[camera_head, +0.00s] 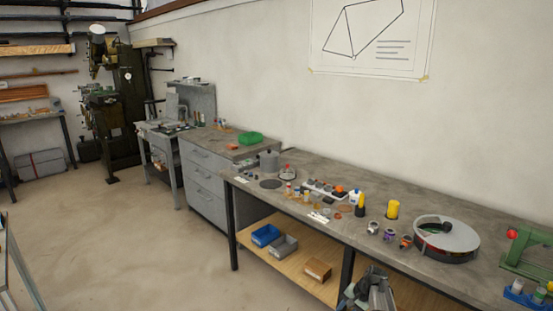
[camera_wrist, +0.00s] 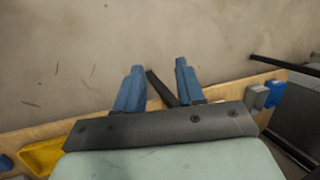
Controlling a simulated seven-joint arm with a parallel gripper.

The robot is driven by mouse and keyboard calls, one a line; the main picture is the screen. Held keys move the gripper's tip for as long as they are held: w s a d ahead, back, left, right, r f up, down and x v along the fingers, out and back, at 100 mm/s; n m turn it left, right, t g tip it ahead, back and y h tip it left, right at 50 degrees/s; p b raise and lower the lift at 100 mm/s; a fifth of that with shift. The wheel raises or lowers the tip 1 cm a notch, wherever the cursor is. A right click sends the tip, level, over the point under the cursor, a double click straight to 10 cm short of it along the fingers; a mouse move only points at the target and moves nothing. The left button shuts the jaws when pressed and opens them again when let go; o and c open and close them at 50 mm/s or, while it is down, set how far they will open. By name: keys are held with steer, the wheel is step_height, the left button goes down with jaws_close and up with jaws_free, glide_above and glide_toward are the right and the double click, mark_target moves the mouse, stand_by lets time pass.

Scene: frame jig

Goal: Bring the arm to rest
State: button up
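My gripper (camera_wrist: 159,66) shows in the wrist view with its two blue fingers apart and nothing held between them. A dark bar (camera_wrist: 158,86) shows between the fingers, apparently beyond them; how far off it is I cannot tell. The gripper points over a wooden shelf board (camera_wrist: 222,94) and the bare floor (camera_wrist: 80,55). In the head view a grey part of my arm (camera_head: 372,288) shows at the bottom edge, in front of the long workbench. The fingers cannot be made out there.
The long workbench (camera_head: 335,172) carries small parts, a yellow cylinder (camera_head: 393,209), a round tray (camera_head: 445,240) and a green device (camera_head: 528,250). Its lower shelf (camera_head: 247,237) holds a blue bin (camera_head: 265,235), a grey bin (camera_head: 284,246) and a brown box (camera_head: 317,269). Floor is clear at left.

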steer(key=s+a+f+n+g+h, duration=0.15)
steer(key=s+a+f, duration=0.25)
steer(key=s+f, duration=0.6)
steer(key=s+a+f+n+g, duration=0.25)
steer(key=s+f, duration=0.45)
steer(key=s, duration=0.8)
steer(key=s+a+f+n+g+h, duration=0.1)
steer(key=s+f+g, duration=0.1)
steer(key=s, duration=1)
steer(key=s+a+f+n+g+h, duration=0.1)
steer(key=s+f+n+h, duration=0.1)
steer(key=s, duration=1.1)
steer(key=shift+f+g, duration=0.15)
steer(key=shift+g, duration=0.25)
